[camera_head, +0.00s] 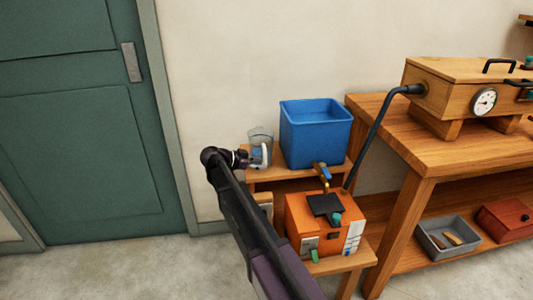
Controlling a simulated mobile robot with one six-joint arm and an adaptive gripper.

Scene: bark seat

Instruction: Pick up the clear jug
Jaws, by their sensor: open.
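The clear jug (261,135) stands on the upper shelf of a small wooden stand, just left of a blue tub. It looks upright, and its lower part is partly covered by my gripper. My gripper (261,155) is open at the end of my dark arm, at the jug's near side. Its fingers overlap the jug in the picture; I cannot tell whether they touch it.
The blue tub (316,135) with a brass tap is close on the right. Below is an orange box (325,222) with a black hose rising to a wooden chest (470,95) on the workbench (410,150). A green door (80,120) is at left; floor before it is clear.

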